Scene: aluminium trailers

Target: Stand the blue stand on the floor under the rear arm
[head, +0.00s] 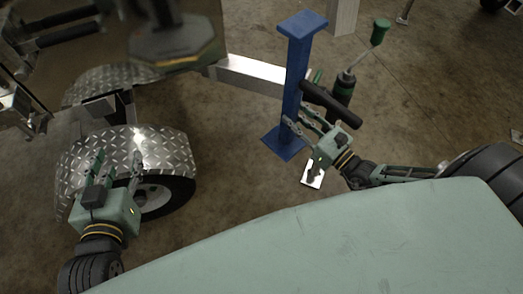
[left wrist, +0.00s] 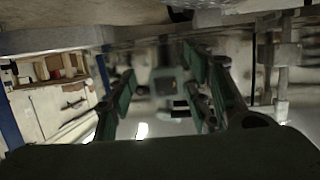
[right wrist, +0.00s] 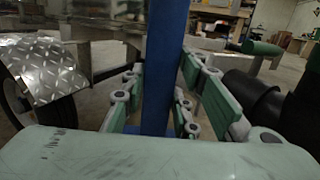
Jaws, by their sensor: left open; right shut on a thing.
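The blue stand (head: 294,85) is upright, with a square top plate and a square base plate. My right gripper (head: 292,112) is shut on its post; the post also shows between the fingers in the right wrist view (right wrist: 165,70). I cannot tell whether the base plate touches the floor. A bare aluminium arm (head: 250,75) of the trailer ends just left of and behind the post; the top plate shows above it in the picture. My left gripper (head: 118,162) is open and empty, in front of the diamond-plate fender.
The diamond-plate fender (head: 150,145) covers a trailer wheel (head: 172,195) at left. A black-and-green tool with a green handle (head: 380,28) stands just right of the stand. A small white plate (head: 312,172) lies on the floor. Floor behind is mostly clear.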

